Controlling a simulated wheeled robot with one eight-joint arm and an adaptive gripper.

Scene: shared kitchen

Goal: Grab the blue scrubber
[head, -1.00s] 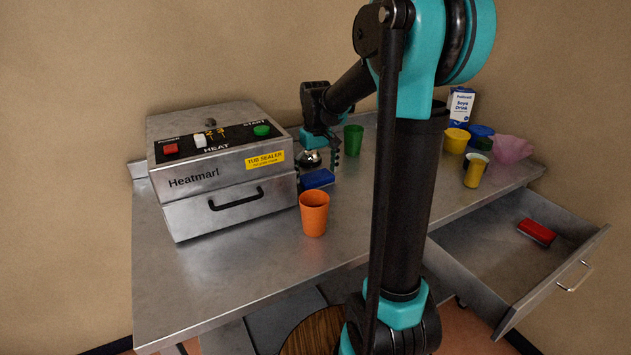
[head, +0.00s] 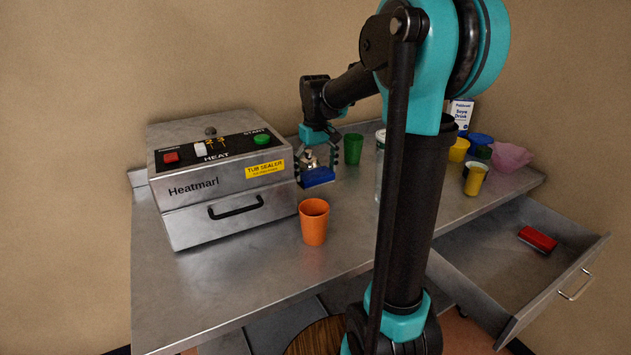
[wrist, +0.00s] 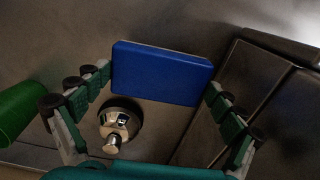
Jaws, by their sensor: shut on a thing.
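The blue scrubber (head: 318,177) is a flat blue block on the steel counter, just right of the tub sealer. My gripper (head: 317,170) reaches down over it from behind. In the wrist view my gripper's fingers (wrist: 160,84) are shut on the scrubber (wrist: 162,73), one fingertip at each short end. Whether it is clear of the counter I cannot tell. A silver knobbed piece (wrist: 120,122) shows between the fingers, close beside the scrubber.
The tub sealer (head: 222,190) stands left of the scrubber. An orange cup (head: 314,222) is in front, a green cup (head: 353,149) behind right. A clear jar (head: 380,165) is partly hidden by my arm. An open drawer (head: 480,268) holds a red block (head: 537,239).

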